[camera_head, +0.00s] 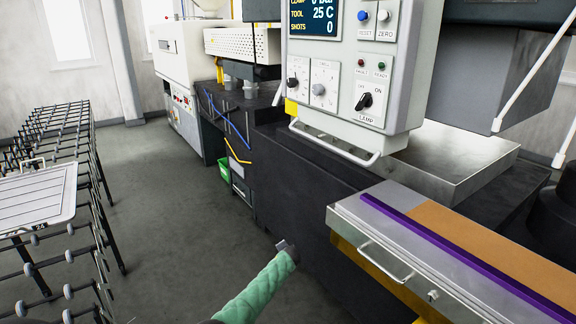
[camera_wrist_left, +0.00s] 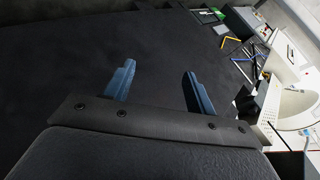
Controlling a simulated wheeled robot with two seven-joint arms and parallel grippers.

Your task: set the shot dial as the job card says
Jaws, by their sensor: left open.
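The grey control panel (camera_head: 345,65) carries a screen (camera_head: 313,17) whose last line reads SHOTS 0. Two small dials, a left one (camera_head: 292,82) and a right one (camera_head: 318,89), sit at its lower left. Their markings are too small to read, so I cannot tell which is the shot dial. No job card is readable. My left gripper (camera_head: 287,246) is low in front of the dark machine base, well below and apart from the panel. In the left wrist view its blue fingers (camera_wrist_left: 159,70) are spread with nothing between them. My right gripper is out of view.
A larger black switch (camera_head: 365,101) and blue and white buttons share the panel. A handle bar (camera_head: 333,144) runs under it. A drawer-like unit (camera_head: 440,260) with a handle juts out at right. A roller rack (camera_head: 60,150) stands left; the floor between is clear.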

